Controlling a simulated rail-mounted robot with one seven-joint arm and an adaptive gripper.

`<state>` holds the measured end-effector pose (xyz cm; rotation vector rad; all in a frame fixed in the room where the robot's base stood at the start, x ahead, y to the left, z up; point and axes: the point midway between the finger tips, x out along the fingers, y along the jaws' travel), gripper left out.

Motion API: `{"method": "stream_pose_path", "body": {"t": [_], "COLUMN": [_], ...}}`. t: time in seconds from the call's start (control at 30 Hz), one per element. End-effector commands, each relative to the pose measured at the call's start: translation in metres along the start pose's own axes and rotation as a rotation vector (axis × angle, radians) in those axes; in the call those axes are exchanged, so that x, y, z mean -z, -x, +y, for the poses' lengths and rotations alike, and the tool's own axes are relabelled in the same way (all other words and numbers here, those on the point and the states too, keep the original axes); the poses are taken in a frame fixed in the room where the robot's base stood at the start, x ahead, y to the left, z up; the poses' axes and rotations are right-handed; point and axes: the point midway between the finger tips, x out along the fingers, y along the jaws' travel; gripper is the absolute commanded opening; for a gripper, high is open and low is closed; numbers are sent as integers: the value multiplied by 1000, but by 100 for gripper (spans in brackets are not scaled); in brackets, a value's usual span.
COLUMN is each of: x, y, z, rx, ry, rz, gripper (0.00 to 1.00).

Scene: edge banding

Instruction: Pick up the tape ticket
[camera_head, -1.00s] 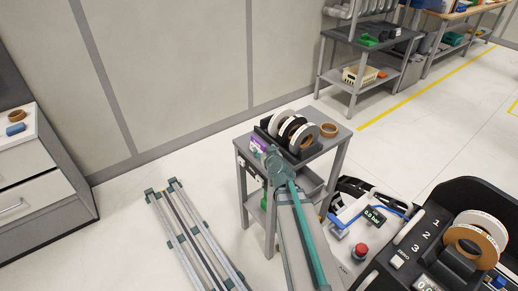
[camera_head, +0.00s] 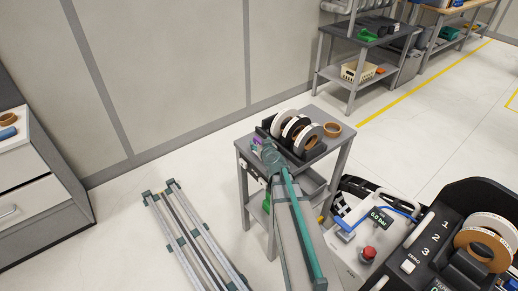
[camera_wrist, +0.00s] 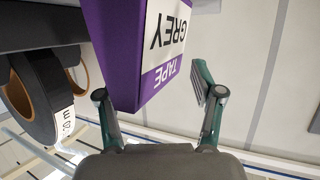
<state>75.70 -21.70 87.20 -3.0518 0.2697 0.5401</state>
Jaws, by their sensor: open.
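The tape ticket (camera_wrist: 140,50) is a purple block with a white label reading "TAPE GREY", upside down in the wrist view. Its near end reaches between the two fingers of my gripper (camera_wrist: 160,95). The left finger is close beside the ticket, and a clear gap separates it from the right finger. My gripper is open. In the head view, my gripper (camera_head: 270,155) is at the left front edge of the small grey table, and only a bit of the purple ticket (camera_head: 257,141) shows behind it.
The small grey table (camera_head: 318,164) carries a black rack of tape rolls (camera_head: 297,130) and a loose brown roll (camera_head: 332,129). A dark holder with a roll (camera_wrist: 47,100) is close left in the wrist view.

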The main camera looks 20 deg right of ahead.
Motion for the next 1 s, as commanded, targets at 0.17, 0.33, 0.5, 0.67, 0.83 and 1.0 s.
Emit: {"method": "stream_pose_path", "body": {"t": [0.17, 0.33, 0.5, 0.67, 0.83, 1.0], "x": [0, 0, 0, 0, 0, 3], "y": [0, 0, 0, 0, -1, 1], "z": [0, 0, 0, 0, 0, 0], "rx": [0, 0, 1, 1, 1, 1], "ry": [1, 0, 0, 0, 0, 0], "rz": [0, 0, 0, -1, -1, 0], "gripper": [67, 50, 22, 6, 6, 6]}}
